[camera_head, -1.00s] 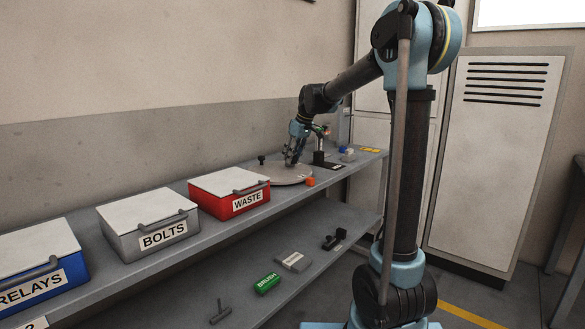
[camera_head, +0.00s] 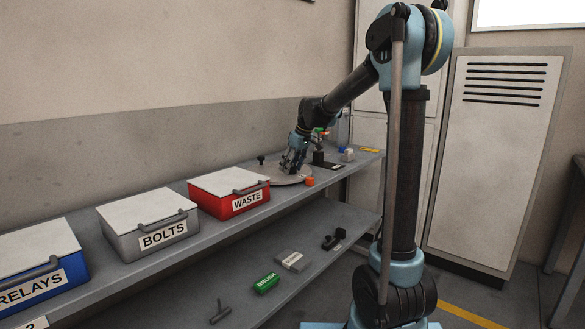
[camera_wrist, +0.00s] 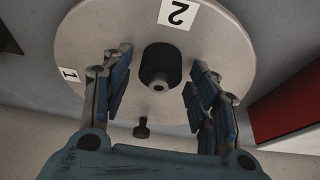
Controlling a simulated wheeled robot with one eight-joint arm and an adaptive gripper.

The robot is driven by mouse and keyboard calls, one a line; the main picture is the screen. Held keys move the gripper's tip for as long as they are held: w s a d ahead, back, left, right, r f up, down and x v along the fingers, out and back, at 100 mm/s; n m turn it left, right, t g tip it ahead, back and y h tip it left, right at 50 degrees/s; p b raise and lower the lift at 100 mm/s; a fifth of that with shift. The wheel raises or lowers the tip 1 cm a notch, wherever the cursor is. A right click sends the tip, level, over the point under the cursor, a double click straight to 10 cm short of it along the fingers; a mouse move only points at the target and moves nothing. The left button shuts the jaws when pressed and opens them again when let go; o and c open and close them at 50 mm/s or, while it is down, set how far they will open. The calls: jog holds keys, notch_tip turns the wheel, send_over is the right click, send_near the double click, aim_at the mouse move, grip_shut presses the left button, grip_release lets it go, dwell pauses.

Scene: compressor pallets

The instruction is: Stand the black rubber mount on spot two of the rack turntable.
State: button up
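The black rubber mount (camera_wrist: 160,66), a short dark cylinder with a grey stud on top, stands on the round grey turntable (camera_wrist: 88,32) close to label 2 (camera_wrist: 177,14) in the wrist view. My gripper (camera_wrist: 157,92) is open, with one finger on each side of the mount and visible gaps to it. Label 1 (camera_wrist: 70,75) is on the disc's left. In the head view my gripper (camera_head: 291,168) is low over the turntable (camera_head: 272,177) and hides the mount. A dark knob-like piece (camera_wrist: 142,128) stands near the disc's rim, apart from the mount.
The red WASTE box (camera_head: 228,193) stands left of the turntable, with the BOLTS box (camera_head: 148,222) and RELAYS box (camera_head: 40,262) beyond. An orange cube (camera_head: 310,181) sits by the disc's front edge. A black stand (camera_head: 318,158) is to the right.

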jog(key=v, duration=1.2)
jog(key=shift+d, duration=0.15)
jog(key=s+d+f+m+h, duration=0.1)
jog(key=s+d+f+m, duration=0.2)
jog(key=s+d+f, duration=0.4)
jog(key=s+d+f+m+h, duration=0.1)
jog(key=s+d+f+m, duration=0.2)
jog(key=s, duration=1.5)
jog(key=s+d+f+m+h, duration=0.1)
jog(key=s+d+f+m, duration=0.3)
jog(key=s+d+f, duration=0.6)
jog(key=s+f, duration=0.3)
jog(key=f, duration=0.3)
jog(key=shift+d+f+g, duration=0.2)
jog(key=shift+d+g, duration=0.1)
jog(key=shift+d, duration=0.05)
jog(key=shift+w+f, duration=0.2)
jog(key=shift+w, duration=0.3)
